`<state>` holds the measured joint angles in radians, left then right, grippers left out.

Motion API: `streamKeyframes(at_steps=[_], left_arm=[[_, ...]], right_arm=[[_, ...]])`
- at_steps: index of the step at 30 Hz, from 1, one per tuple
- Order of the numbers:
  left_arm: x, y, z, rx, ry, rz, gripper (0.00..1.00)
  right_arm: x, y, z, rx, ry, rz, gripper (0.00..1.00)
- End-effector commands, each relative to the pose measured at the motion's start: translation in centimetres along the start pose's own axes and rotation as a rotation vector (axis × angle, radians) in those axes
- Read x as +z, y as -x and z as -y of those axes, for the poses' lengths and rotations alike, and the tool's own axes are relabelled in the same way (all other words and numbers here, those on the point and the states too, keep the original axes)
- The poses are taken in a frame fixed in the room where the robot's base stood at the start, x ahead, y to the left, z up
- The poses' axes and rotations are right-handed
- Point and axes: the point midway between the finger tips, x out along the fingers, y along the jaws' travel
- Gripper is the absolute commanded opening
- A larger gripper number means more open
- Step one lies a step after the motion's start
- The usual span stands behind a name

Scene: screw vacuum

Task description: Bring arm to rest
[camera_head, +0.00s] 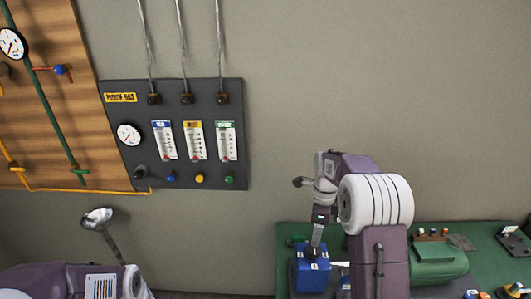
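My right arm rises from the bottom right and bends down at its wrist. My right gripper (316,248) points down at the top of a blue box (312,271) on a green-topped bench (290,233). The fingertips look to be at or just above the box; I cannot tell whether they touch it or how far apart they are. Part of my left arm lies along the bottom left edge; its gripper does not show. A metal rod with a shiny round head (97,218) stands up behind that arm.
A dark gas panel (172,135) with gauges and hoses hangs on the wall. A wooden board (60,100) with pipes is left of it. A green cylindrical machine (438,262) and small parts crowd the bench's right. The wall's middle is bare.

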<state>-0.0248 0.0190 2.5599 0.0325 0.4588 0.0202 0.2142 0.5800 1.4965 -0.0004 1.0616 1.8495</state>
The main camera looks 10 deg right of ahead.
Motion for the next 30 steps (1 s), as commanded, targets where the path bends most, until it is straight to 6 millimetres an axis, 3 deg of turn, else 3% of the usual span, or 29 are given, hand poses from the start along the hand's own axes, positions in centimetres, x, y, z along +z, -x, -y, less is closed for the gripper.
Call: streamKeyframes(at_steps=[3, 5, 8, 12, 15, 18, 21, 24, 30], left_arm=[[0.2, -2.1, 0.0, 0.0, 0.0, 0.0, 0.36], [0.3, -3.3, 0.1, 0.0, 0.0, 0.0, 0.36], [0.5, -4.7, 0.1, 0.0, 0.0, 0.001, 0.36], [0.6, -6.1, 0.1, 0.0, 0.0, 0.0, 0.36], [0.7, -6.4, 0.1, 0.0, 0.0, 0.0, 0.36], [0.6, -6.1, 0.1, 0.0, 0.0, 0.0, 0.36], [0.6, -6.1, 0.1, 0.0, 0.0, 0.0, 0.36], [0.6, -6.1, 0.1, 0.0, 0.0, 0.0, 0.36], [0.6, -6.1, 0.1, 0.0, 0.0, 0.0, 0.36]], right_arm=[[2.1, 0.8, -0.9, -0.053, 0.054, 0.017, 0.69], [2.8, 0.3, -3.7, -0.04, 0.092, 0.016, 0.69], [3.2, -1.3, -8.5, -0.035, 0.285, 0.018, 0.69], [2.4, -4.9, -15.2, -0.044, 0.788, 0.019, 0.69], [1.0, -7.4, -19.2, -0.052, 1.202, 0.013, 0.69], [-0.3, -9.1, -21.6, -0.053, 1.564, 0.005, 0.69], [-0.5, -9.9, -21.9, -0.08, 1.829, -0.013, 0.69], [-0.1, -9.7, -21.1, -0.115, 1.981, -0.038, 0.69], [-0.1, -9.7, -21.1, -0.116, 2.042, -0.043, 0.69]])
